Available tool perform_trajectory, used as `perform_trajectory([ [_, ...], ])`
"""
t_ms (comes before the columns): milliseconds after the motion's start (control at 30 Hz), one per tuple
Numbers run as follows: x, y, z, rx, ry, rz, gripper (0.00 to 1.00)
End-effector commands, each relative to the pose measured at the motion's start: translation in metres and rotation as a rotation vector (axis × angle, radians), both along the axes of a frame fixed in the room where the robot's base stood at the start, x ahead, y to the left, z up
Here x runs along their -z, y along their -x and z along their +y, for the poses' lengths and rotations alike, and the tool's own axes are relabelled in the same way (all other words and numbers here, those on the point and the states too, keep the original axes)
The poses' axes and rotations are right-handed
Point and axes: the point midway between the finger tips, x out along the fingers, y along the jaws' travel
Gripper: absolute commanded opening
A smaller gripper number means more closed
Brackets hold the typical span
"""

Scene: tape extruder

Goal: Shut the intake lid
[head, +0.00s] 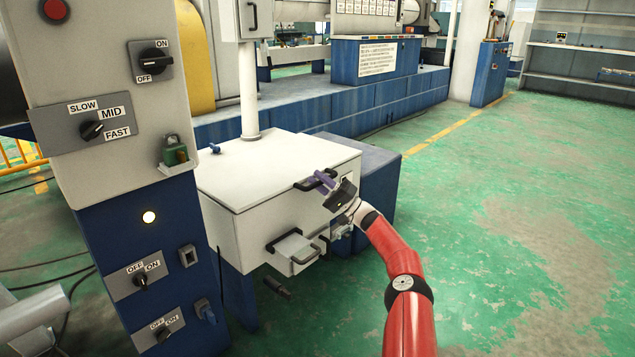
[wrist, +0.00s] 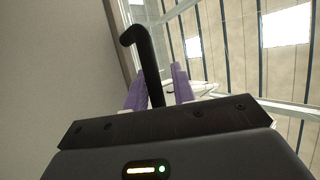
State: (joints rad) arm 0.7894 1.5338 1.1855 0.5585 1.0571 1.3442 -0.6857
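The intake lid (head: 275,163) is a flat off-white panel on top of the white box (head: 238,232) in the head view. It lies nearly level, and I cannot tell whether a small gap remains under its edge. Its black handle (head: 304,184) is at the front edge; it also shows in the wrist view (wrist: 147,62) beside a large beige surface. My gripper (head: 323,179) is at the handle's right end. In the wrist view its purple fingers (wrist: 160,90) stand apart, with the handle bar between them and a gap on the right side. Any contact is unclear.
A small drawer with a handle (head: 303,258) sticks out of the box front below my gripper. A white post (head: 248,92) rises behind the lid. A control column with switches (head: 112,120) stands at left. The green floor (head: 520,230) at right is open.

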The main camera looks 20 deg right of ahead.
Motion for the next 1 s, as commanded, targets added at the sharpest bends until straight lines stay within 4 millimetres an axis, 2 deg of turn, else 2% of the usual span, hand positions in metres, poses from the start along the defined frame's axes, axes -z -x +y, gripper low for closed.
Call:
perform_trajectory([
  [267,0.001,0.003,-0.004,0.003,-0.001,-0.001,0.22],
  [700,0.041,0.037,-0.047,0.006,0.000,-0.001,0.22],
  [1000,0.047,0.042,-0.052,0.004,0.001,0.001,0.22],
])
